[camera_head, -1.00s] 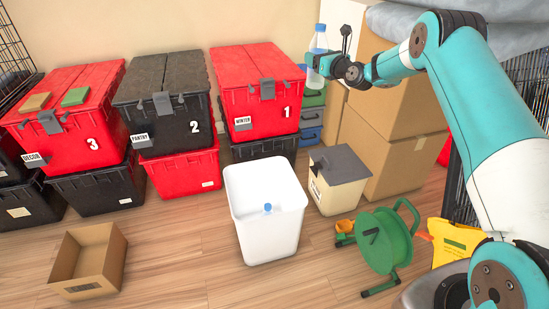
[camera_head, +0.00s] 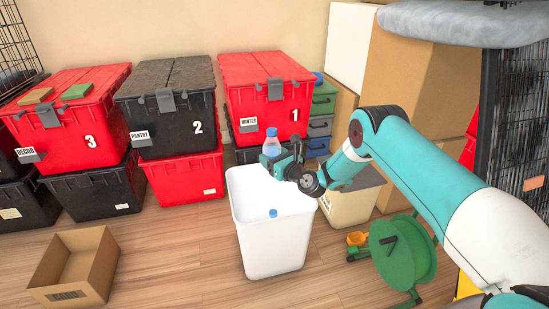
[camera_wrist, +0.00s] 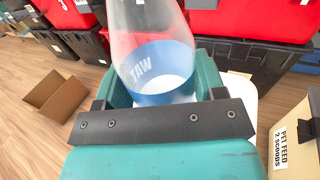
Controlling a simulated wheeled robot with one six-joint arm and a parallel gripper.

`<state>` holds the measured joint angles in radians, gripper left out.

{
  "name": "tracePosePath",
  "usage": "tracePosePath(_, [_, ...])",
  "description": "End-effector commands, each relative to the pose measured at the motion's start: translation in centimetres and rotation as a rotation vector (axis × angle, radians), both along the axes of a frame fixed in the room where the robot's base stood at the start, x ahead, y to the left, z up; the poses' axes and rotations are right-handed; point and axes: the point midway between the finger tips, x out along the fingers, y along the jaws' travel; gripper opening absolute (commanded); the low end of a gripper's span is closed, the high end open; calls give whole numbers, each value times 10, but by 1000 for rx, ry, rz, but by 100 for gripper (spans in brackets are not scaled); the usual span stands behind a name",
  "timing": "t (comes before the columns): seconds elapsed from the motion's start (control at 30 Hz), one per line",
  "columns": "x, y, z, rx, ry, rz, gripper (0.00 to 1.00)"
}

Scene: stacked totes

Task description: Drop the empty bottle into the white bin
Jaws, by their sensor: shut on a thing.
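A clear bottle with a blue cap (camera_head: 271,146) is upright in my gripper (camera_head: 284,164), which is shut on it. In the wrist view the bottle (camera_wrist: 150,40) is large, with a blue label (camera_wrist: 160,72) between the fingers. The white bin (camera_head: 272,237) stands on the floor in the middle of the head view. My gripper and the bottle are over the bin's back rim in that view; their exact height above it is hard to tell. Another blue cap (camera_head: 273,213) shows inside the bin.
Stacked red and black totes (camera_head: 180,125) stand behind the bin. A cream box with a grey lid (camera_head: 350,205) stands close to its right, with a green reel (camera_head: 402,250) in front. An open cardboard box (camera_head: 75,265) lies at left.

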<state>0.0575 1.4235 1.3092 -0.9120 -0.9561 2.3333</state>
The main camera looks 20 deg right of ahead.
Motion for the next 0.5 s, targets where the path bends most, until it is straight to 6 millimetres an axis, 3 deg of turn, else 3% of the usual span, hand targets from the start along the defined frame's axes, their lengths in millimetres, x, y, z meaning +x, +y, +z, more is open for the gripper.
tracePosePath(0.3, [0, -1, -43, 0, 1, -1, 41])
tracePosePath(0.5, [0, -1, -51, 0, 0, -1, 41])
